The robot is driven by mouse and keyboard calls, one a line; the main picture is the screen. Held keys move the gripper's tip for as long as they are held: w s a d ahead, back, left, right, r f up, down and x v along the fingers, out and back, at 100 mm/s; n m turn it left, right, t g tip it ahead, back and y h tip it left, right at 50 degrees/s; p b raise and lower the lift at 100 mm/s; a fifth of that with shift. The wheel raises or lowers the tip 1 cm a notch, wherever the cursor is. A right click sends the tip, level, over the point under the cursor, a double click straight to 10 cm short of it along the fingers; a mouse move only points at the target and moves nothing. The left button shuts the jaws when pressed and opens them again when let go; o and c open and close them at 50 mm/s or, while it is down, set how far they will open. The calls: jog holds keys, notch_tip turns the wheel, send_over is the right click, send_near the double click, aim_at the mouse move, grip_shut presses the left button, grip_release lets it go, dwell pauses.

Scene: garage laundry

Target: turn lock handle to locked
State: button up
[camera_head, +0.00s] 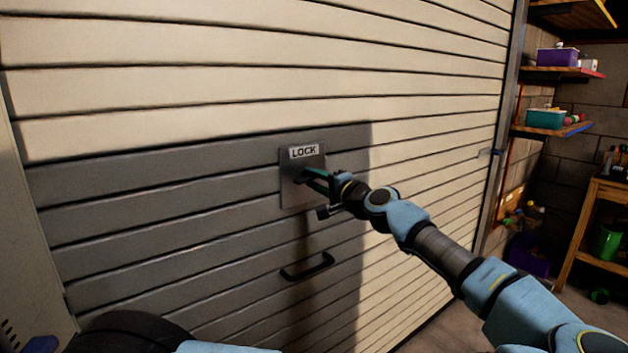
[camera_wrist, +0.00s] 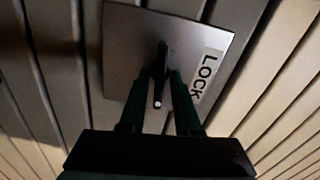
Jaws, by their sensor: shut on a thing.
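A metal plate (camera_head: 287,196) with a white LOCK label (camera_head: 304,152) is fixed to the slatted garage door (camera_head: 200,180). In the wrist view the plate (camera_wrist: 124,50) appears tilted, with the label (camera_wrist: 208,76) to the right of a dark lock handle (camera_wrist: 161,65). My gripper (camera_head: 305,181) reaches the plate from the right in the head view. In the wrist view my gripper (camera_wrist: 166,90) has one finger on each side of the handle and is shut on it. In the head view the fingers largely hide the handle, and its exact angle is hard to tell.
A dark pull handle (camera_head: 307,267) sits on the door below the plate. Wall shelves (camera_head: 560,74) with bins and a wooden rack (camera_head: 590,225) stand at the right. The door surface around the plate is otherwise clear.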

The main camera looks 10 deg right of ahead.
grip_shut()
jog(key=shift+m, duration=0.8)
jog(key=o, duration=0.6)
grip_release()
